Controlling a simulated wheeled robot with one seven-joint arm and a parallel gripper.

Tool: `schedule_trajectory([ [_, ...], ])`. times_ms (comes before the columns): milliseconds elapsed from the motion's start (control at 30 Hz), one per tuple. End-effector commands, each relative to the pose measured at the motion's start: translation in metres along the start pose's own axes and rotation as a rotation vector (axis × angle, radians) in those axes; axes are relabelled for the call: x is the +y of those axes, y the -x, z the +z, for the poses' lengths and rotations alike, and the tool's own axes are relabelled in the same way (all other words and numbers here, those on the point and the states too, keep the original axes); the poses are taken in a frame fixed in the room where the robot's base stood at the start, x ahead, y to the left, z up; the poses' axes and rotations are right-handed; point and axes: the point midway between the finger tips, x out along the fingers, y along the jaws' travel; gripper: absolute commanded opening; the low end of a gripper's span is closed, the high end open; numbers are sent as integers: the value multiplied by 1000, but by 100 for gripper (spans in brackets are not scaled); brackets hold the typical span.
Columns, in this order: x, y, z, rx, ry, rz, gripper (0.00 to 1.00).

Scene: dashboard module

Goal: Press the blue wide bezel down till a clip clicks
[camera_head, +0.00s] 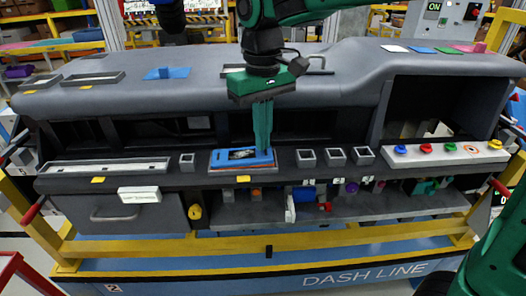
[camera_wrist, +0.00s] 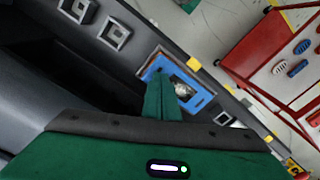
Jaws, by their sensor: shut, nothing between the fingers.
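The blue wide bezel (camera_head: 236,158) sits in a long slot on the front ledge of the grey dashboard module (camera_head: 60,102), at the middle. In the wrist view the blue bezel (camera_wrist: 200,101) is a rectangular frame with a dark and pale opening. My gripper (camera_head: 263,148) points straight down with its green fingers shut and empty. Its tips are at the right part of the bezel and look to touch it, though exact contact is hard to tell. In the wrist view the fingertips (camera_wrist: 160,82) cover one end of the bezel. The clips are not visible.
Three square sockets (camera_head: 335,155) lie right of the bezel, and one small socket (camera_head: 187,160) lies left. A panel of coloured knobs (camera_head: 440,150) is at the right. A shelf below holds small parts. A yellow rail (camera_head: 330,236) runs along the front.

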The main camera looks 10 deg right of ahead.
Motion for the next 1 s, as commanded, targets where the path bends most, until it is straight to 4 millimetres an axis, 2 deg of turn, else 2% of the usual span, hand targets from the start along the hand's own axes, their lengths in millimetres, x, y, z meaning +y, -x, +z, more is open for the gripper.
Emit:
schedule_trajectory([
  [1000, 0, -7, 0, 0, 0, 0, 0],
])
